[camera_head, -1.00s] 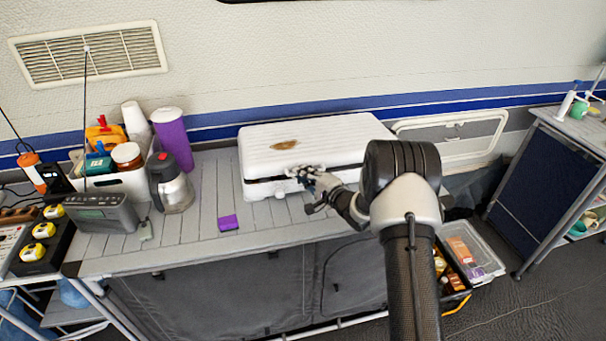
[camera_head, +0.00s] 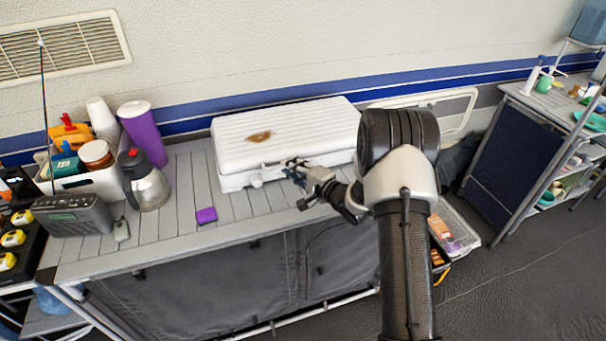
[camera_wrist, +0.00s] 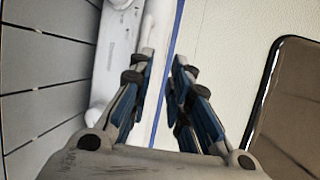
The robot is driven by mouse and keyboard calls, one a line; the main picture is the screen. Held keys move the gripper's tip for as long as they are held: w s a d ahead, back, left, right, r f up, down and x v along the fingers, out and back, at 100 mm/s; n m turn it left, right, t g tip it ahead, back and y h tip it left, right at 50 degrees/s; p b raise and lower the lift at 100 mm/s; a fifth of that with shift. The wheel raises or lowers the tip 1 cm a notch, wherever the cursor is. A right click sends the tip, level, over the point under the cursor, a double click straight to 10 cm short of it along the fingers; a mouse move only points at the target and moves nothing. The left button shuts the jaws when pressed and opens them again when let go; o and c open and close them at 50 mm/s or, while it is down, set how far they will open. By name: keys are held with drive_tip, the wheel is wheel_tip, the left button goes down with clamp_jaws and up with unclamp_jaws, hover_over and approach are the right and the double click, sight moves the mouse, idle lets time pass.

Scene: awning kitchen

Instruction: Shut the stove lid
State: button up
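The stove (camera_head: 285,135) is a white, ribbed box with a brown spot on its lid (camera_head: 310,122), on the grey slatted table. In the head view its lid lies flat over the base, with no clear gap along the front. My gripper (camera_head: 292,167) is at the stove's front edge, right of a white knob. I cannot tell whether it touches the stove. In the wrist view the fingers of my gripper (camera_wrist: 161,62) are apart with nothing between them. The white stove front (camera_wrist: 112,65) shows to their left.
A kettle (camera_head: 147,185), a purple cup (camera_head: 143,134), a radio (camera_head: 73,214) and a bin of goods (camera_head: 104,186) stand left of the stove. A purple block (camera_head: 206,215) lies near the table's front. The slats around it are clear. A shelf unit (camera_head: 512,150) stands at right.

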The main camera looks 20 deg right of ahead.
drive_tip(key=v, duration=0.6)
drive_tip(key=shift+f, duration=0.1)
wheel_tip(320, 180, up, 10)
drive_tip(key=d+n+g+h, duration=0.1)
drive_tip(key=n+g+h, duration=0.1)
drive_tip(key=n+h, duration=0.25)
drive_tip(key=s+r+n+g+h, duration=0.2)
drive_tip(key=s+r+h, duration=0.3)
drive_tip(key=s, duration=0.4)
drive_tip(key=s+a+r+n+g+y, duration=0.1)
drive_tip(key=s+a+n+g, duration=0.2)
drive_tip(key=s, duration=1.2)
drive_tip(key=s+a+r+n+g+y, duration=0.1)
drive_tip(key=s+a, duration=0.6)
drive_tip(key=s, duration=0.7)
drive_tip(key=n+g+y, duration=0.1)
drive_tip(key=n+g, duration=0.1)
drive_tip(key=n, duration=0.1)
drive_tip(key=shift+s+n, duration=0.35)
